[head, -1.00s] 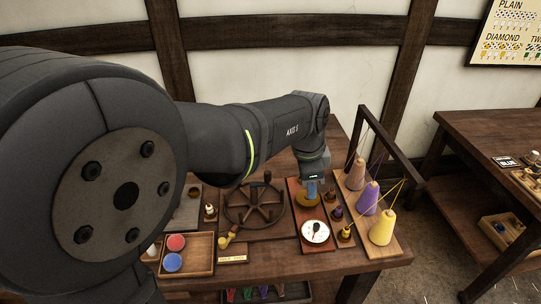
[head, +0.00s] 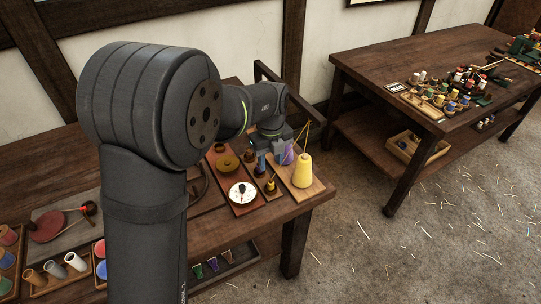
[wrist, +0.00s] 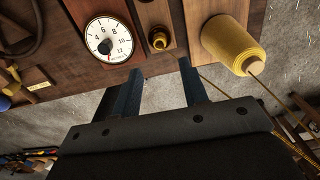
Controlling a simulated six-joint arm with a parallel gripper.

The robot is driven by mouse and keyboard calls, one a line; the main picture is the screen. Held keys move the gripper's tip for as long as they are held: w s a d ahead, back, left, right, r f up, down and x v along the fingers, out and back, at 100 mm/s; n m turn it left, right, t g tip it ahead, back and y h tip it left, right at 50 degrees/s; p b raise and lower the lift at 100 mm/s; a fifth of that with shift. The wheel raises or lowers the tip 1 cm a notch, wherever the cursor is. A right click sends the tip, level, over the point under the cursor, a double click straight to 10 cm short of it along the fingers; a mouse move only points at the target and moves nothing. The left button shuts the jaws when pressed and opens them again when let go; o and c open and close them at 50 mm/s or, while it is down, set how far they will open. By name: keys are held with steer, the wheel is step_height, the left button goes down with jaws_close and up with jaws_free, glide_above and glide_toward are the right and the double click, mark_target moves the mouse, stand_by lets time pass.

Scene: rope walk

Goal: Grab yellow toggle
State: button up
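The small yellow toggle (head: 270,187) stands on a narrow wooden strip between the white dial and the yellow cone in the head view. In the wrist view the yellow-brown toggle (wrist: 159,40) shows from above, on its wooden base beyond the fingertips. My gripper (wrist: 162,68) is open, with two blue fingers spread apart and nothing between them. The toggle lies ahead of the gap and apart from the fingers. In the head view my gripper (head: 273,161) hangs over the strip, just behind the yellow toggle, and hides part of the strip.
A white dial (wrist: 109,41) sits left of the toggle. Yellow thread rises from the yellow cone. The table's front edge is near.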

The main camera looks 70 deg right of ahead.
mark_target(271, 182)
step_height(271, 182, down, 10)
steer(key=shift+r, duration=0.2)
stand_by(0.3)
steer(key=c, duration=0.7)
steer(key=shift+r, duration=0.1)
steer(key=shift+r, duration=3.9)
